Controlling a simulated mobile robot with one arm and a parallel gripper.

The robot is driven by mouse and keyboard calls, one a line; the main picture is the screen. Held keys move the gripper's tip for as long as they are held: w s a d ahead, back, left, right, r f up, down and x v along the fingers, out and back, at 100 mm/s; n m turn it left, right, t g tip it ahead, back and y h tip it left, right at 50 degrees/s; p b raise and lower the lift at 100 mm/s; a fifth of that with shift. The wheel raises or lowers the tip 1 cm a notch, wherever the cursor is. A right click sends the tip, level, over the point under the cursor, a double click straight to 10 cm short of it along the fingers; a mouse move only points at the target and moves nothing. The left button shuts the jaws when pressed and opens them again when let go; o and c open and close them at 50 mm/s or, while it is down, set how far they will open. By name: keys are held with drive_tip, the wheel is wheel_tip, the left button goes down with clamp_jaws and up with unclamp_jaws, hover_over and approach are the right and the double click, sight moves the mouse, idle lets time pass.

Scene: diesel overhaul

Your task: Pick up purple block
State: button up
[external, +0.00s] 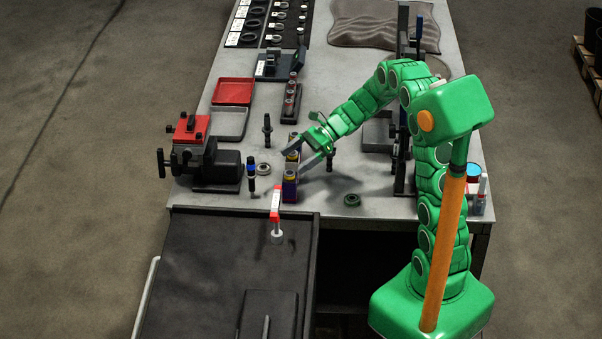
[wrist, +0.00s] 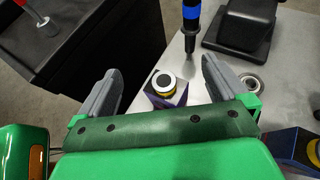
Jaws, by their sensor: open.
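The purple block (external: 289,190) stands upright near the front edge of the grey workbench, with a yellow band and a round dark-and-white top. In the wrist view the block (wrist: 181,98) shows between the two fingers, apart from both, its lower part hidden by my gripper's body. My gripper (external: 296,160) is open and empty, reaching in from the right just behind and above the block. Its two grey fingers also show in the wrist view (wrist: 160,68). A second similar block (external: 293,156) stands just behind; it shows at the lower right of the wrist view (wrist: 292,144).
A black tool with a blue collar (external: 251,170) and a metal ring (external: 264,169) are left of the blocks. A red-and-black vise (external: 191,130) is farther left. A green ring (external: 352,200) lies right.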

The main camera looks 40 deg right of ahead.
sight(287, 178)
wheel_tip(287, 178, down, 5)
drive_tip(key=shift+a+r, duration=0.1)
drive_tip(key=shift+a, duration=0.05)
drive_tip(key=shift+x, duration=2.4)
drive_tip(key=shift+c, duration=0.3)
drive_tip(key=c, duration=1.2)
